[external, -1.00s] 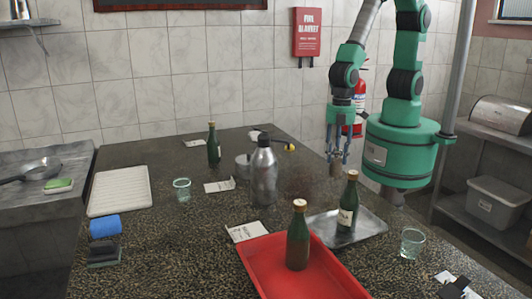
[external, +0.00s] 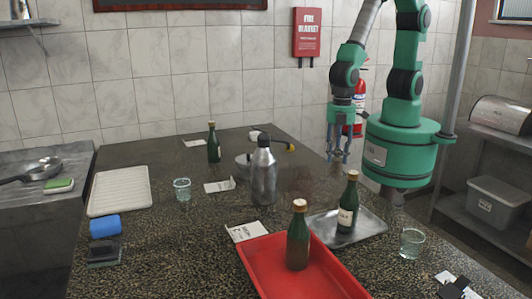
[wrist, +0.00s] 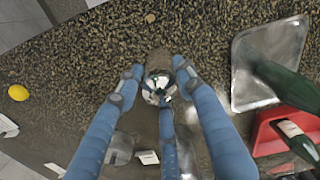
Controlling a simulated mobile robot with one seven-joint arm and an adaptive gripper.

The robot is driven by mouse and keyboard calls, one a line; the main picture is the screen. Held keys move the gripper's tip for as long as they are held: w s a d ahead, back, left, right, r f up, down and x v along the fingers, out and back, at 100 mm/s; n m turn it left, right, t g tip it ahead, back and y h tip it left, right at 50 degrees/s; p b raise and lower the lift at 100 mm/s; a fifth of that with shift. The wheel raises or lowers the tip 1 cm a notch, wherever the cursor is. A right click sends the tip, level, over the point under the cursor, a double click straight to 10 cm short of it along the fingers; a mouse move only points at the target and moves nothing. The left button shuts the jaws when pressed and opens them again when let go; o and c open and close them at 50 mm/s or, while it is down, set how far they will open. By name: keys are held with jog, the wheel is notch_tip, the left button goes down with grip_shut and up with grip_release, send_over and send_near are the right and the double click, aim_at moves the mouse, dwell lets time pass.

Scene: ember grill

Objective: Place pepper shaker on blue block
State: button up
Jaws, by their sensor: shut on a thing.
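My gripper (external: 338,156) hangs over the far right part of the dark speckled counter, in front of my green base. In the wrist view its blue fingers (wrist: 157,92) are closed around a small, shiny, round-topped silver thing, which I take to be the pepper shaker (wrist: 157,84). Its lower body is hidden, and it is too small to make out in the external view. The blue block (external: 104,225) is at the counter's left front, with a dark grey block (external: 104,250) just in front of it. My gripper is far from the blue block.
A silver bottle (external: 264,172) stands mid-counter, between my gripper and the blue block. Green bottles stand on the metal tray (external: 372,231), in the red tray (external: 335,283) and at the back (external: 214,144). A glass (external: 182,190) and white board (external: 119,190) are at left.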

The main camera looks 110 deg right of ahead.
notch_tip(320, 180, up, 14)
jog(key=w+a+r+p, duration=0.1)
jog(key=w+a, duration=0.4)
jog(key=a, duration=0.5)
jog(key=w+a+r+p, duration=0.1)
jog(key=w+a+r, duration=0.1)
jog(key=w+a, duration=0.65)
jog(key=s+a+f+n+p, duration=0.1)
jog(key=a, duration=1.4)
jog(key=s+a+f+n+p, duration=0.1)
jog(key=s+a+f+p, duration=0.1)
jog(key=a, duration=1.3)
notch_tip(320, 180, down, 11)
jog(key=shift+a, duration=0.15)
jog(key=w+a+f+p, duration=0.1)
jog(key=w+a+p, duration=0.1)
jog(key=w+a, duration=0.8)
jog(key=shift+w+a+f, duration=0.25)
jog(key=shift+w+a, duration=0.15)
jog(key=shift+a, duration=0.45)
